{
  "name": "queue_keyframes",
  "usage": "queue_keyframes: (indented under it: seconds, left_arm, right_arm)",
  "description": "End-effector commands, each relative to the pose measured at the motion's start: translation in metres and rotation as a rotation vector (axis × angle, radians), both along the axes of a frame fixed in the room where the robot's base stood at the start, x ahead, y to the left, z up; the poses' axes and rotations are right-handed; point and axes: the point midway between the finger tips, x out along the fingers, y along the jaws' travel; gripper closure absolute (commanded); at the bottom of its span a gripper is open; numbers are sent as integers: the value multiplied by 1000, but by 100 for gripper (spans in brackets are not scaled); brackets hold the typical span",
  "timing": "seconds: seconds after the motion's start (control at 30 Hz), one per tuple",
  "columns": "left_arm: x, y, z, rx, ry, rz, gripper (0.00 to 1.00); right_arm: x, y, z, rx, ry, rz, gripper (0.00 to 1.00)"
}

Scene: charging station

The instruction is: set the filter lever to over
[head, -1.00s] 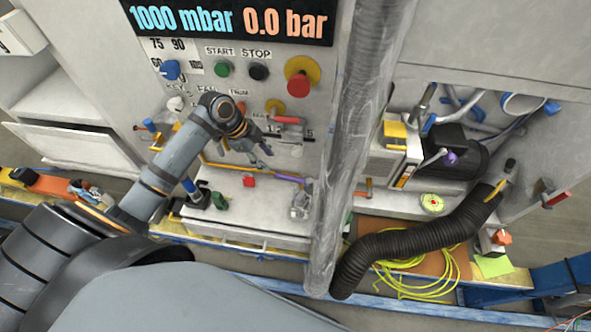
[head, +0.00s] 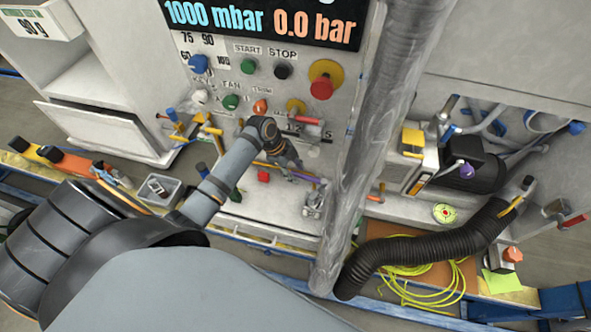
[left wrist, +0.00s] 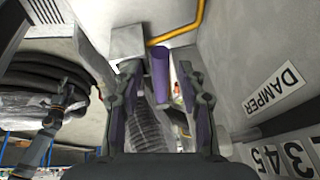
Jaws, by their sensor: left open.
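No readable label for the filter lever shows. A short purple handle (head: 306,179) sits low on the grey panel, at the end of a yellow pipe. In the left wrist view the purple handle (left wrist: 161,78) lies between the fingers, beside a grey block (left wrist: 128,42). My left gripper (head: 293,170) is open just above and beside this handle; its open fingers also show in the left wrist view (left wrist: 158,70). I cannot tell whether either finger touches the handle. My right gripper is not in view.
A red damper handle (head: 306,120) is above the gripper. A red block (head: 264,177) lies left of it. A clear wrapped vertical duct (head: 365,140) stands close on the right. A black corrugated hose (head: 430,245) and yellow cable (head: 410,280) are further right.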

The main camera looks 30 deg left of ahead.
Motion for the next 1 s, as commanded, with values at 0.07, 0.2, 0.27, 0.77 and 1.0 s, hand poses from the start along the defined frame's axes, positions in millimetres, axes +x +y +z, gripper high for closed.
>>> queue_keyframes:
  seconds: [0.07,0.2,0.27,0.77,1.0]
  left_arm:
    - [0,0,0,0,-1,0,60]
    - [0,0,0,0,0,0,67]
    - [0,0,0,0,0,0,75]
    - [0,0,0,1,1,1,100]
    - [1,5,0,2,2,16,100]
  right_arm:
    - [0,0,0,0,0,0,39]
    - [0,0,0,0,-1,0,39]
    - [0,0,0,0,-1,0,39]
    - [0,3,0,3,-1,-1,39]
    - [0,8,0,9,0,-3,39]
